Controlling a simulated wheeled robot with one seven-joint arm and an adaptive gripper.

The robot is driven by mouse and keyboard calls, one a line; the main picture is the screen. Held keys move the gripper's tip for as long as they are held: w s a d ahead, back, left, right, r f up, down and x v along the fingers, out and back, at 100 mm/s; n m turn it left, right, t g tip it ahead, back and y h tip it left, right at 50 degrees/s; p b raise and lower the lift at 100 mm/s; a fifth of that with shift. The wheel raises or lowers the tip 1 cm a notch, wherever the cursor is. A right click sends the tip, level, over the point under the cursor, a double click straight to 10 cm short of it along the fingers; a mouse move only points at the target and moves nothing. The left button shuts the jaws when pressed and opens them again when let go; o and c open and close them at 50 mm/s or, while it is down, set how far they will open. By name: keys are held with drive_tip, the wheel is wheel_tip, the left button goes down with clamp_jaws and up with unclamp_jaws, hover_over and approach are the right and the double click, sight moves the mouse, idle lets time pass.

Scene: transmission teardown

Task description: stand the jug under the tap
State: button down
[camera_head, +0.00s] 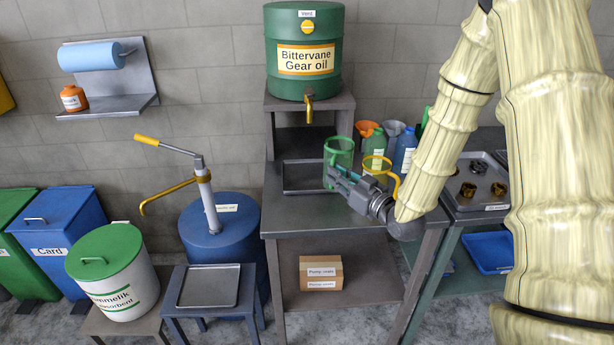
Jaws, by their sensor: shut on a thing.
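A green see-through jug (338,154) is at my gripper (338,176), which is shut on its lower part. The jug looks upright, to the right of and lower than the brass tap (309,108). The tap sticks out at the base of the green gear oil drum (306,83), which stands on a raised grey stand. A dark tray (297,182) lies on the bench below the tap, left of the jug. Whether the jug's base touches the bench is hard to tell, as my gripper covers part of it.
A yellow-rimmed jug (378,162) stands just right of the green jug, partly behind my gripper. Bottles (404,148) and funnels (367,128) crowd behind it. The bench front (310,220) is clear. A blue drum with a hand pump (205,190) stands to the left.

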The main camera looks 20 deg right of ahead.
drive_tip(key=w+a+f+p, duration=0.1)
drive_tip(key=w+f+p, duration=0.1)
drive_tip(key=w, duration=0.5)
drive_tip(key=w+a+f+p, duration=0.2)
drive_tip(key=w+f+p, duration=0.1)
drive_tip(key=w, duration=0.5)
drive_tip(key=shift+a+p, duration=0.25)
drive_tip(key=shift+p, duration=0.25)
drive_tip(key=shift+f, duration=0.1)
drive_tip(key=c, duration=1.5)
unclamp_jaws()
